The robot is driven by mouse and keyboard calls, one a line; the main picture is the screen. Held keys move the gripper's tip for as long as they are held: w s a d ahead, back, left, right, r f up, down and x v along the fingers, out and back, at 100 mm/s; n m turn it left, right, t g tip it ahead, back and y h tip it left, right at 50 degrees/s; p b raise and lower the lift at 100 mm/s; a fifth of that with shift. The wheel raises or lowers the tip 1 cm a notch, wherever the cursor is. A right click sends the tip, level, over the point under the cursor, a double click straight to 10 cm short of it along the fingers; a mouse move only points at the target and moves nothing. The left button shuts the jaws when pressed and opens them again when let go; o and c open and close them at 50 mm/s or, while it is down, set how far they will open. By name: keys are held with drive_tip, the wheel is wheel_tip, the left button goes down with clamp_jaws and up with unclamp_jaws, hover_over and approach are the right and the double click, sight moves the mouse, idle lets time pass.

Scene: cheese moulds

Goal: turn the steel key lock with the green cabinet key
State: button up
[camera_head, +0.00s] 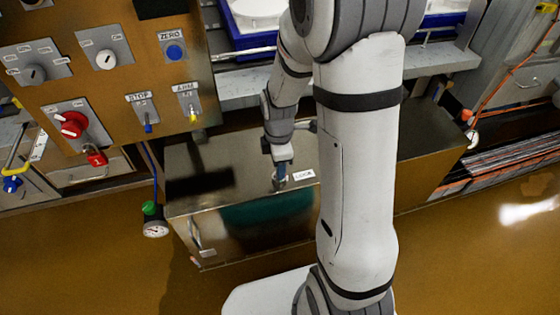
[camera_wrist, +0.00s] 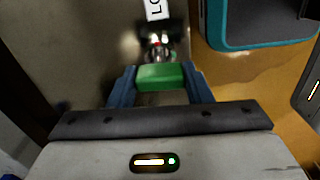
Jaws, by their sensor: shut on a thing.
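My gripper (camera_head: 283,168) points down at the top of the steel box on the left of my arm in the head view. In the wrist view its two blue fingers are shut on the green head of the cabinet key (camera_wrist: 160,77). The steel key lock (camera_wrist: 158,42) is just beyond the key head, beside a white label. In the head view the lock (camera_head: 279,184) is partly hidden under my fingertips, next to the label reading LOCK (camera_head: 304,175). The key's shaft is too small and dark to tell how far it sits in the lock.
The steel box (camera_head: 205,215) carries the lock. A brown control panel (camera_head: 95,80) with switches and a red knob (camera_head: 72,124) stands at the upper left. A small pressure gauge (camera_head: 155,229) is left of the box. A teal-edged object (camera_wrist: 262,45) fills the wrist view's upper right.

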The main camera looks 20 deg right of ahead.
drive_tip(key=shift+n, duration=0.4)
drive_tip(key=n, duration=0.4)
drive_tip(key=o, duration=1)
